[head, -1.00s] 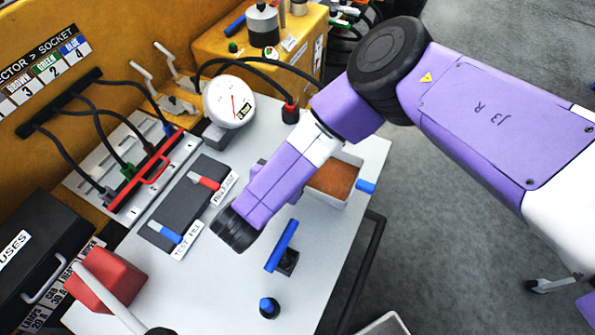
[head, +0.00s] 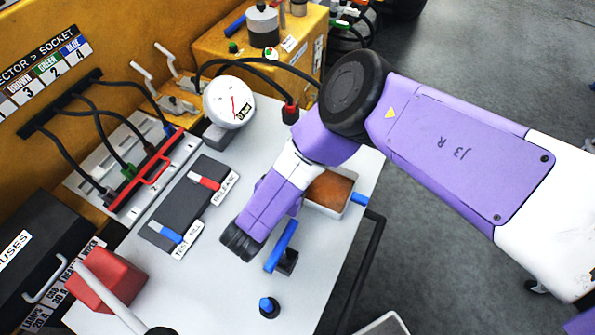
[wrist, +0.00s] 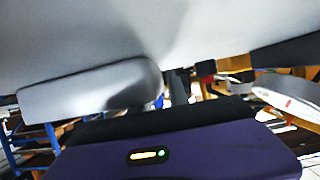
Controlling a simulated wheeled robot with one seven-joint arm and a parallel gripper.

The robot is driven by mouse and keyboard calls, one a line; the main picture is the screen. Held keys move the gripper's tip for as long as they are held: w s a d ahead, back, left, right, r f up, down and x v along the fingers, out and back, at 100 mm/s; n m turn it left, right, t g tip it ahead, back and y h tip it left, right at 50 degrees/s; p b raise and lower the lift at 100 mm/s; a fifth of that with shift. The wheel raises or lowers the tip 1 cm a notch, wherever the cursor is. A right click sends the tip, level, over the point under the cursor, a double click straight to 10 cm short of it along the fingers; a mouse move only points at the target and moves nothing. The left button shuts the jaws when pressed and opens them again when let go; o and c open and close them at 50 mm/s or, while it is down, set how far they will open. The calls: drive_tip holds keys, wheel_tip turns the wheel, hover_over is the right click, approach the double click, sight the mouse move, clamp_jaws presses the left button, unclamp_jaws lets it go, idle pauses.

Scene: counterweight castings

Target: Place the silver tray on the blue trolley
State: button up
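No tray can be made out for certain as the silver tray. A pale-rimmed grey corner (head: 385,325) shows at the bottom edge of the head view, mostly cut off; I cannot tell what it belongs to. The blue trolley is not clearly seen; blue bars (wrist: 42,135) at the left of the wrist view are too blurred to name. My gripper (wrist: 180,125) shows its purple body with a small lit lamp in the wrist view, close under a large blurred grey surface. Its fingers are not clear, so whether it holds anything cannot be told.
My arm reaches over a white worktable (head: 215,290) with a gauge (head: 228,103), a switch panel (head: 188,205), a blue-handled lever (head: 281,246) and a box with brown contents (head: 330,190). A red block (head: 105,280) stands at left. Grey floor (head: 420,255) at right is open.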

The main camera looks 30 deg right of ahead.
drive_tip(key=shift+r, duration=0.1)
drive_tip(key=v, duration=1)
drive_tip(key=shift+s+a+r, duration=0.1)
drive_tip(key=shift+a+r, duration=0.15)
drive_tip(key=shift+s+a+r, duration=0.15)
drive_tip(key=shift+s+a, duration=0.25)
drive_tip(key=shift+a, duration=0.05)
